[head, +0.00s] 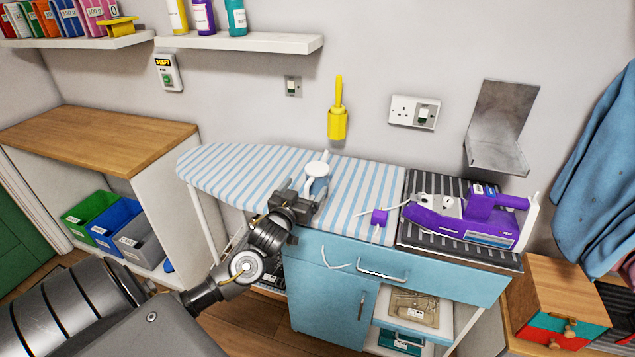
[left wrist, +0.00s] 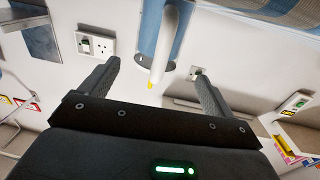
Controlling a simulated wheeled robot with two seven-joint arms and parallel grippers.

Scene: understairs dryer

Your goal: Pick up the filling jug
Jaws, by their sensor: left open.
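The filling jug (head: 317,172), pale blue with a white top, stands on the striped ironing board (head: 235,167), near its back edge. My left gripper (head: 312,190) is at the jug's near side and partly hides its lower part in the head view. In the left wrist view the jug's blue body (left wrist: 178,32) and white handle (left wrist: 160,55) show between the two spread fingers of my left gripper (left wrist: 158,85). The gripper is open; no finger visibly closes on the handle. My right gripper is not in view.
A purple steam iron (head: 470,220) rests on the dark ribbed stand to the right, with a purple block (head: 379,217) on a cord near it. A yellow holder (head: 338,122) and a socket (head: 414,112) are on the wall behind. The board's left part is clear.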

